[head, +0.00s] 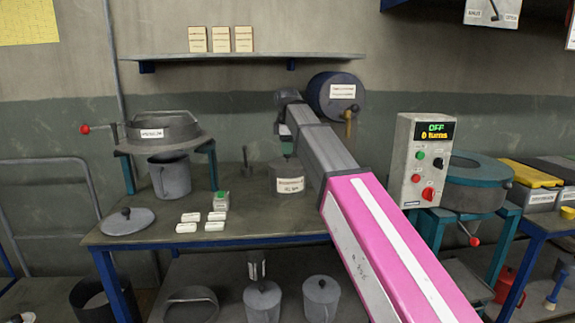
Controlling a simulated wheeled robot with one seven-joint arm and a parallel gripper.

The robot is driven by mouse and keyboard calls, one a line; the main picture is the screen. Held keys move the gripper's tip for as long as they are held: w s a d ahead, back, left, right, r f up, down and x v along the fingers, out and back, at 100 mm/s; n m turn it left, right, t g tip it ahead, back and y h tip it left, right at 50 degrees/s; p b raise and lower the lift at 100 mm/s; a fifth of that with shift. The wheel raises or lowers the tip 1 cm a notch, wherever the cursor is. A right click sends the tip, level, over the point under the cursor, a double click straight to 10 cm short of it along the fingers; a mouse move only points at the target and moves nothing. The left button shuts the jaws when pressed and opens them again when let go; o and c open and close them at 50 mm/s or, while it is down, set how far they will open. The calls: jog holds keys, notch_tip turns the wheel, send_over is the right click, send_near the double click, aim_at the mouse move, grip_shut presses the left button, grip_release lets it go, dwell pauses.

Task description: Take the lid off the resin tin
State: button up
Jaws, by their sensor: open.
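A grey tin (289,185) with a white label stands on the table, left of my arm. Its label is too small to read, so I cannot tell for sure that it is the resin tin. A lid (284,161) appears to sit on its top. My gripper (286,145) is small and dark at the far end of my pink and grey arm, just above the lid. It is open, with no held object visible. Whether its fingers touch the lid's knob cannot be told. My arm hides the tin's right side.
A loose grey lid (127,222) lies at the table's left. White blocks (190,217) and a small green-topped box (221,201) lie mid-table. A jug (170,178) stands under a hopper (160,131). A control box (422,160) stands right of my arm. Lidded tins (321,300) stand below.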

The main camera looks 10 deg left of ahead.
aim_at(287, 159)
jog(key=f, duration=0.4)
jog(key=shift+w, duration=0.3)
jog(key=c, duration=0.7)
jog(key=shift+r, duration=0.1)
